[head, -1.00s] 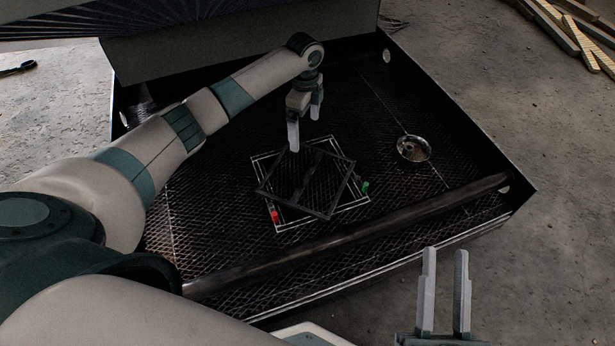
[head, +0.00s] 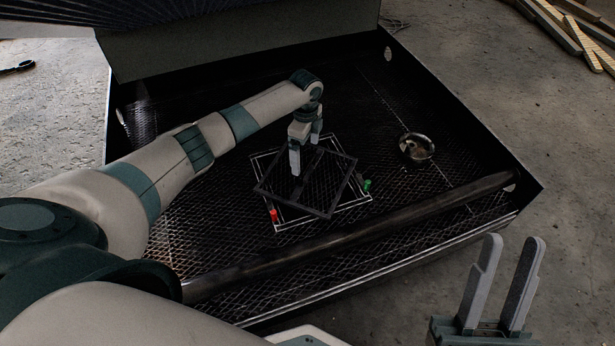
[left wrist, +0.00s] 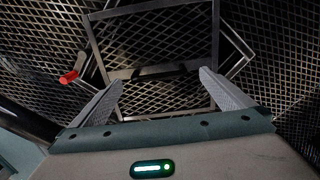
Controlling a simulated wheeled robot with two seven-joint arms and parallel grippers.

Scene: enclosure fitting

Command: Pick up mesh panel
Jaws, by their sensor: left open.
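The mesh panel (head: 322,192), a dark square frame with mesh, lies on the enclosure's mesh floor, turned at an angle to a white square outline (head: 352,206). My left gripper (head: 307,160) points down over the panel's far part, open, with nothing visible between its fingers. In the left wrist view the spread fingers (left wrist: 161,80) show in front of the panel's frame (left wrist: 150,73); whether they touch it I cannot tell. My right gripper (head: 513,242) is open and empty outside the enclosure's near right side.
A red piece (head: 273,215) and a green piece (head: 367,185) sit at the outline's sides. A dark pipe (head: 350,237) crosses the enclosure's near side. A round metal dish (head: 416,148) lies to the right. Low walls and a raised lid (head: 240,45) bound the enclosure.

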